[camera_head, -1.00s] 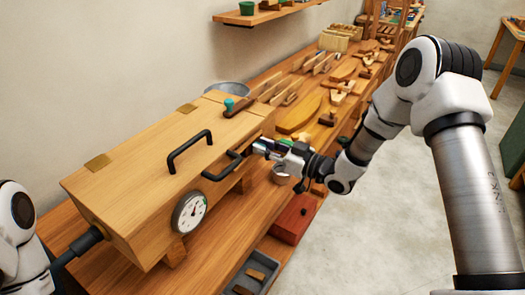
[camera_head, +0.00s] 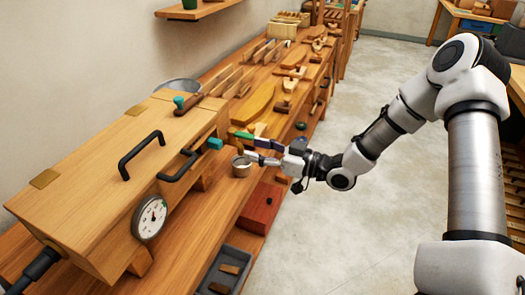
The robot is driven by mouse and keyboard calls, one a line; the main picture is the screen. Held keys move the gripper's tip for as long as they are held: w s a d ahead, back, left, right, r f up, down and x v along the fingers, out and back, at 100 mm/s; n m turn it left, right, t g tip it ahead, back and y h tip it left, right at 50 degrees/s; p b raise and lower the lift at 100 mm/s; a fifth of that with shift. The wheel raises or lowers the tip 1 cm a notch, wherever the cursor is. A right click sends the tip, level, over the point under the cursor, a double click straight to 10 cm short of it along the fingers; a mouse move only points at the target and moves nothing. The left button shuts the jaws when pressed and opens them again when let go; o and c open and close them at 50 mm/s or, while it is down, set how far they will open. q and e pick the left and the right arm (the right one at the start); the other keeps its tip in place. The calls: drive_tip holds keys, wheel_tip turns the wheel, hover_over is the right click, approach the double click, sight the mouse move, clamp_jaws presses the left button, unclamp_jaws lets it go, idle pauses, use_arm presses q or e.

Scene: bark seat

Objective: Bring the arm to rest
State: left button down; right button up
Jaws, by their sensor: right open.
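My right gripper (camera_head: 240,146) is in the middle of the camera_head view, fingers pointing left, open with nothing between them. Its fingertips are apart from the long wooden box (camera_head: 95,150) at the left, just right of the box's front black handle (camera_head: 178,165). A small teal piece (camera_head: 214,143) shows between that handle and the fingers; I cannot tell what it belongs to. My right arm reaches in from the right side, over the floor. My left gripper is not in view.
The box has a round gauge (camera_head: 149,217) and stands on a long wooden bench (camera_head: 203,215). A metal cup (camera_head: 241,167), red box (camera_head: 261,207) and grey tray (camera_head: 228,270) are near the gripper. Wooden tools fill the bench behind. The floor (camera_head: 345,220) to the right is clear.

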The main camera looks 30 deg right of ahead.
drive_tip(key=shift+s+d, duration=0.35)
drive_tip(key=shift+s, duration=0.25)
drive_tip(key=s+a+f+m+g+h, duration=0.1)
drive_tip(key=s+a+f+g+h, duration=0.25)
drive_tip(key=f, duration=0.55)
drive_tip(key=s+a+f+m+g, duration=0.1)
drive_tip(key=s+a+f+g, duration=0.25)
drive_tip(key=s+f, duration=0.45)
drive_tip(key=s+a+f+g+h, duration=0.15)
drive_tip(key=s+a+f, duration=0.25)
drive_tip(key=f, duration=0.6)
drive_tip(key=s+d+f+m+g+h, duration=0.2)
drive_tip(key=s+d+m+h, duration=0.1)
drive_tip(key=s, duration=0.3)
drive_tip(key=s+d+f+m+g+h, duration=0.2)
drive_tip(key=s+d+m+g+h, duration=0.1)
drive_tip(key=s, duration=0.4)
drive_tip(key=shift+s+d+f+g, duration=0.25)
drive_tip(key=shift+s+d+g, duration=0.05)
drive_tip(key=shift+g, duration=0.05)
